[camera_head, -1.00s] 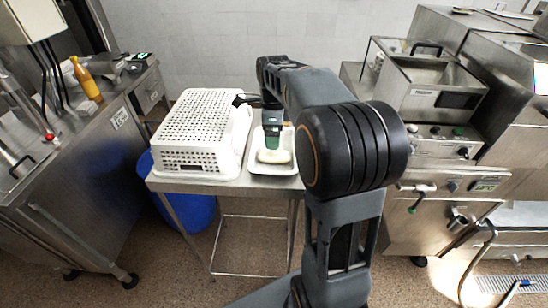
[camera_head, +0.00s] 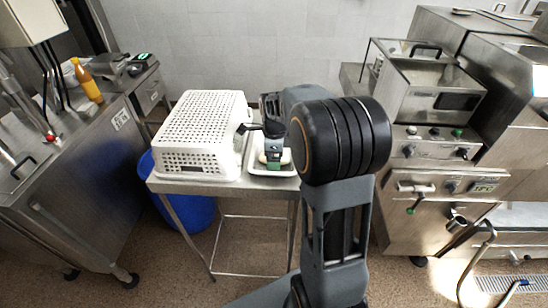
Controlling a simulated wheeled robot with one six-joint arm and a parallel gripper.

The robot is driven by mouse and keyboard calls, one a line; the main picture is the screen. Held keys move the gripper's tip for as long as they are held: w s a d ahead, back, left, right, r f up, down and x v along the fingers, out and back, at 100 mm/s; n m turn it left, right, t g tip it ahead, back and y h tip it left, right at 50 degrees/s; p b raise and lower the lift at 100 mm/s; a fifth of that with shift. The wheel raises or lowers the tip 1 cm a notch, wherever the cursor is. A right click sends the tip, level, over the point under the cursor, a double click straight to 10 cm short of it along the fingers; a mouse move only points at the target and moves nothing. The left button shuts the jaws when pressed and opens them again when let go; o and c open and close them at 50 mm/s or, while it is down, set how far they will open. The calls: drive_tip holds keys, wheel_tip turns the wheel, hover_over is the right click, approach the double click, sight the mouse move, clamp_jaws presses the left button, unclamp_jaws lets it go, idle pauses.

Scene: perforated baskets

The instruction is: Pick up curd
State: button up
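The curd (camera_head: 286,157), a pale white lump, sits in the shallow white tray (camera_head: 256,171) on the steel table. Only small pale parts of it show beside my gripper. My gripper (camera_head: 273,166), dark with green fingers, points down over the tray at the curd. Its fingers overlap the curd in the picture, and whether they touch or grip it cannot be told. My arm hides the right part of the tray.
An upturned white perforated basket (camera_head: 205,125) stands on the steel table (camera_head: 230,186) just left of the tray. A blue bin (camera_head: 185,208) is under the table. A steel counter with a yellow bottle (camera_head: 87,82) is at left; steel kitchen machines (camera_head: 430,90) stand at right.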

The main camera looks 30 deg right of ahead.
drive_tip(key=shift+c, duration=0.5)
drive_tip(key=c, duration=1)
drive_tip(key=shift+r, duration=0.1)
drive_tip(key=shift+r, duration=0.5)
wheel_tip(320, 180, up, 2)
drive_tip(key=shift+r, duration=0.2)
drive_tip(key=s+d+r+b, duration=0.2)
drive_tip(key=s+d+r, duration=0.3)
drive_tip(key=s+r, duration=0.4)
drive_tip(key=s, duration=0.4)
drive_tip(key=shift+d+r, duration=0.2)
drive_tip(key=shift+r, duration=0.05)
